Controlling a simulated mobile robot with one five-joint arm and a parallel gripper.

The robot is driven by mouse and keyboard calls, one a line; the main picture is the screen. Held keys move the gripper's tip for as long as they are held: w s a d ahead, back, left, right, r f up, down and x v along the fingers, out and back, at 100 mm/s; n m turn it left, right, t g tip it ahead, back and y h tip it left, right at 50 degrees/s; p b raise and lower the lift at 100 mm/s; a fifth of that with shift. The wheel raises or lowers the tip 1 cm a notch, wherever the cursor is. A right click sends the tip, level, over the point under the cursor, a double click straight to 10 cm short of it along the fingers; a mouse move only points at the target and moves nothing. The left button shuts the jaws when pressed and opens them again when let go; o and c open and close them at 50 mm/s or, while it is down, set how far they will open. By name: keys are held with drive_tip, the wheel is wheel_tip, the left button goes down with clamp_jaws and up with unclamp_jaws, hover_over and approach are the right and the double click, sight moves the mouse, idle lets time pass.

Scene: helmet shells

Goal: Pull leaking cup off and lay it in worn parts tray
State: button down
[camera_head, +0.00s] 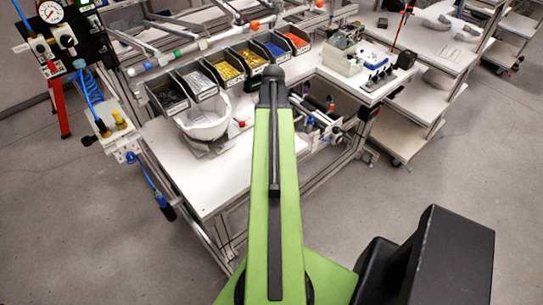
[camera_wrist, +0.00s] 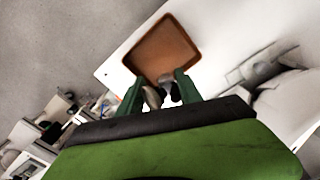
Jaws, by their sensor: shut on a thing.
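My gripper (camera_wrist: 159,82) shows in the wrist view as two green fingers with a small grey piece (camera_wrist: 153,97) between them. I take this piece to be the cup; its shape is blurred and partly hidden. A brown square tray (camera_wrist: 185,51) with a raised rim lies just beyond the fingertips on a white surface and looks empty. It is the likely worn parts tray, though no label is readable. In the head view my green arm reaches over the bench and hides the gripper's jaws, the held piece and the tray.
A white helmet shell (camera_head: 204,122) sits on the white bench (camera_head: 187,172). Behind it stands a row of bins, one with yellow parts (camera_head: 224,68). A pressure gauge (camera_head: 50,12) and blue hoses are at left. A side table (camera_head: 366,75) holds small equipment. Grey floor lies open at right.

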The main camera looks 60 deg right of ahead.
wheel_tip(320, 180, down, 2)
drive_tip(key=shift+f+b, duration=0.1)
drive_tip(key=shift+b, duration=0.4)
drive_tip(key=c, duration=0.7)
unclamp_jaws()
drive_tip(key=shift+r, duration=0.2)
wheel_tip(320, 180, up, 17)
drive_tip(key=p, duration=1.7)
drive_tip(key=shift+s+d+r+p, duration=0.1)
drive_tip(key=shift+r+p, duration=0.05)
drive_tip(key=shift+p, duration=0.15)
